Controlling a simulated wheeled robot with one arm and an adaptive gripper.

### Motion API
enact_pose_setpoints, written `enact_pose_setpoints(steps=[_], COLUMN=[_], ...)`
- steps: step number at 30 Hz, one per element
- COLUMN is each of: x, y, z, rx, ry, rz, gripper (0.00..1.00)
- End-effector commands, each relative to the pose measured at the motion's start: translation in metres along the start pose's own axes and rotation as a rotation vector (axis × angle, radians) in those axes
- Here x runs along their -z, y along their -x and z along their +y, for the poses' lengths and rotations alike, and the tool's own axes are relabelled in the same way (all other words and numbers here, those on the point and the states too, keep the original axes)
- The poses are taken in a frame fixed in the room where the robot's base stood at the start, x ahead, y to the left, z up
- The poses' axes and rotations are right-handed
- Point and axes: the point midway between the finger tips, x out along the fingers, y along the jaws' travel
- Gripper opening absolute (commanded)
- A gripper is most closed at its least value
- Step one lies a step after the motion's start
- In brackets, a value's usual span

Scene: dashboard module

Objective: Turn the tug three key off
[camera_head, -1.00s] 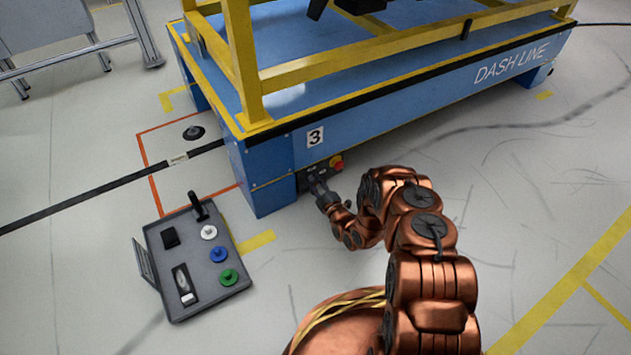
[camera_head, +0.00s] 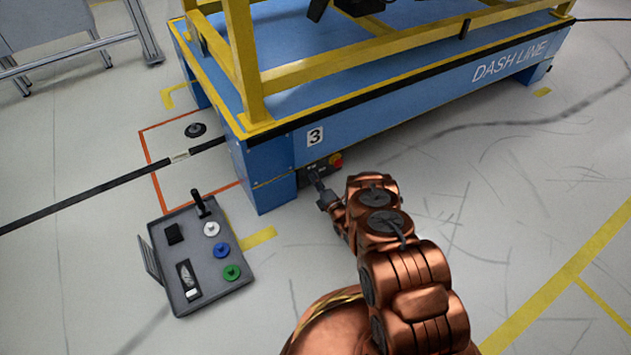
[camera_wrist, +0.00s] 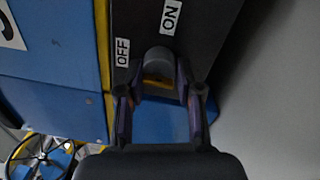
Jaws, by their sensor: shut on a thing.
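The blue tug (camera_head: 270,185) with the number 3 plate (camera_head: 315,137) carries a dark control panel (camera_head: 313,172) low on its side. In the wrist view, the grey rounded key (camera_wrist: 158,60) sits between my fingertips beside a white OFF label (camera_wrist: 122,52) and a white ON label (camera_wrist: 171,16). OFF is left of the key and ON is above it, slightly right. My gripper (camera_head: 316,181) reaches the panel and is shut on the key; it also shows in the wrist view (camera_wrist: 159,82). The fingers partly hide the key, and I cannot tell its exact angle.
A red knob on a yellow base (camera_head: 336,160) is just right of the key on the panel. A grey tray (camera_head: 207,296) with coloured discs lies on the floor to the left. The yellow frame (camera_head: 330,70) rises above the tug. Floor to the right is clear.

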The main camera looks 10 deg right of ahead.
Motion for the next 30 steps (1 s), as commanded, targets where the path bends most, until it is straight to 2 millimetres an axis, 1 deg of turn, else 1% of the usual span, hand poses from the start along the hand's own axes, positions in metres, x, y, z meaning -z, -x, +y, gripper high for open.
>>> enact_pose_setpoints(steps=[6,18,19,26,30], x=[0.0015,0.0018,0.0018,0.0010,0.0007], y=[-0.0010,-0.0010,-0.0011,-0.0006,-0.0004], z=[0.0002,0.0004,0.0004,0.0001,0.0000], rx=[-0.002,-0.002,-0.002,-0.001,-0.001], ry=[0.038,0.043,0.043,0.043,0.042], rz=[0.005,0.006,0.006,0.004,0.003], gripper=[0.00,0.01,0.36,0.60,0.60])
